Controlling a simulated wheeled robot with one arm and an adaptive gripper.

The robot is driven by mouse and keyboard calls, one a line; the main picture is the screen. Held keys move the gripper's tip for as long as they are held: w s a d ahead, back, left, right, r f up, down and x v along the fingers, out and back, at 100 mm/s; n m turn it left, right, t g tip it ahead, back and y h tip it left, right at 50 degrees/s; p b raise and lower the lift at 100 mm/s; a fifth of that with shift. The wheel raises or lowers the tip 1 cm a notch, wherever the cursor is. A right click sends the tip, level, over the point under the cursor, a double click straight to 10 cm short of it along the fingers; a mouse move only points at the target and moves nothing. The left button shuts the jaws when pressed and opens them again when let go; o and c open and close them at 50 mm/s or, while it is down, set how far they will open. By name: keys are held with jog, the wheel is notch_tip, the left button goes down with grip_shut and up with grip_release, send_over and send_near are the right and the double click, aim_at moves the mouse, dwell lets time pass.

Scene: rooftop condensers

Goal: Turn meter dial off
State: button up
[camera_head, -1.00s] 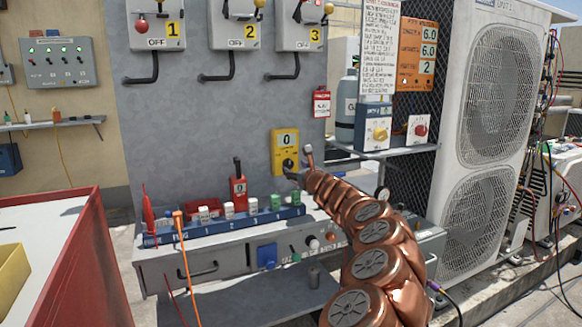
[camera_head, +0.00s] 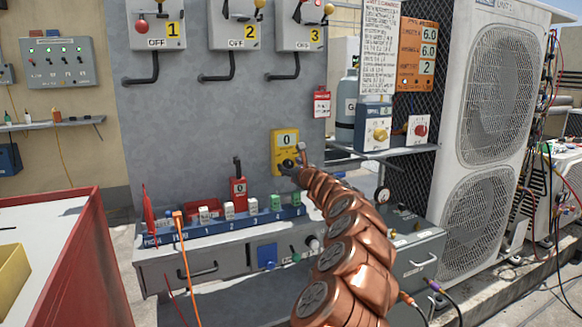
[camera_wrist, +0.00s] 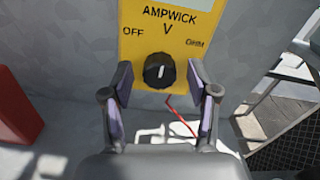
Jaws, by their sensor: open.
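The yellow meter (camera_head: 285,140) is upright against the grey panel, and its display reads 0. In the wrist view the yellow meter face (camera_wrist: 138,45) carries OFF at the left, V at the top and OHM at the right. Its round black dial (camera_wrist: 159,71) has a white mark that stands about upright, toward V. My gripper (camera_wrist: 159,84) is open, with one finger on each side of the dial and gaps visible beside it. In the head view my gripper (camera_head: 290,167) is at the meter's lower part and partly hides the dial.
A shelf (camera_head: 400,151) with blue and white knob boxes is at the right. Three OFF switch boxes (camera_head: 235,25) hang above. A red cart (camera_head: 85,265) is at lower left.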

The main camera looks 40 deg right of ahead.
jog(key=shift+c, duration=0.4)
grip_shut()
jog(key=shift+n, duration=0.3)
jog(key=n+b, duration=0.1)
jog(key=n, duration=0.1)
jog(key=n+b, duration=0.2)
jog(key=n, duration=0.1)
jog(key=shift+a+f+n, duration=0.1)
jog(key=shift+f+n, duration=0.1)
jog(key=shift+n, duration=0.1)
jog(key=shift+r+n+b, duration=0.1)
jog(key=shift+n+b, duration=0.7)
jog(key=shift+n, duration=0.6)
jog(key=shift+o, duration=0.4)
grip_release()
